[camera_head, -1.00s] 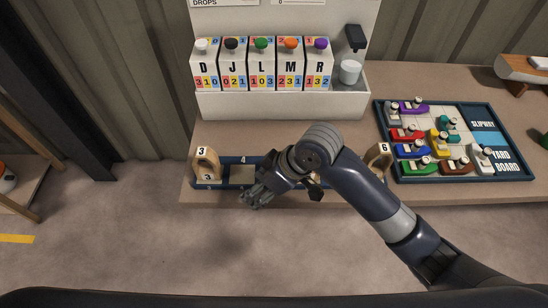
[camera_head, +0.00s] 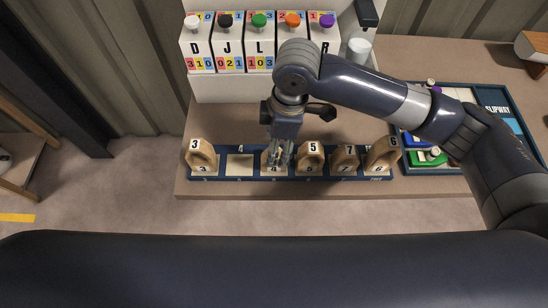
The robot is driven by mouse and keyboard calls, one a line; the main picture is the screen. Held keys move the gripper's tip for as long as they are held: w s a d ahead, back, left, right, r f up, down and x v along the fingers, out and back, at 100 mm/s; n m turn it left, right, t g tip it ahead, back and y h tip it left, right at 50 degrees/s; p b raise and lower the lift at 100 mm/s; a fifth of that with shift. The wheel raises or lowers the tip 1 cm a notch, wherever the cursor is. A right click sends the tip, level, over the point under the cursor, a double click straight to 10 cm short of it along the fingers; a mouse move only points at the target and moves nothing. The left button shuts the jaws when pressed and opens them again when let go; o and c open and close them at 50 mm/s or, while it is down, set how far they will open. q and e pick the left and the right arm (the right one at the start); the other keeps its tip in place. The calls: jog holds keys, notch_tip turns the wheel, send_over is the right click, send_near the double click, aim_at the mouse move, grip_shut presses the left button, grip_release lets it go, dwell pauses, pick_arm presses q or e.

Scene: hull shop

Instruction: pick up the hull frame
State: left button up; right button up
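A dark blue rack (camera_head: 222,178) along the table's front edge holds several wooden arched hull frames with number tags. One frame with a 3 (camera_head: 203,160) stands at the left end. Others stand to the right, with tags 5 (camera_head: 310,160), 7 (camera_head: 345,160) and 6 (camera_head: 383,157). The second place from the left shows a bare pale plate (camera_head: 240,165). My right gripper (camera_head: 278,158) points down at the third place, over a wooden frame (camera_head: 275,169) that its fingers largely hide. I cannot tell whether the fingers are closed on it. My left gripper is not in view.
The yard board (camera_head: 507,113) with toy boats lies at right, partly behind my arm. Bare table shows left of my gripper (camera_head: 225,125).

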jog(key=shift+w+a+f+p, duration=0.2)
jog(key=shift+f+p, duration=0.1)
jog(key=shift+f, duration=1.35)
jog(key=shift+w+a+f+p, duration=0.15)
jog(key=shift+f+p, duration=0.1)
jog(key=shift+f, duration=1.35)
jog(key=shift+s, duration=0.15)
jog(key=c, duration=1.2)
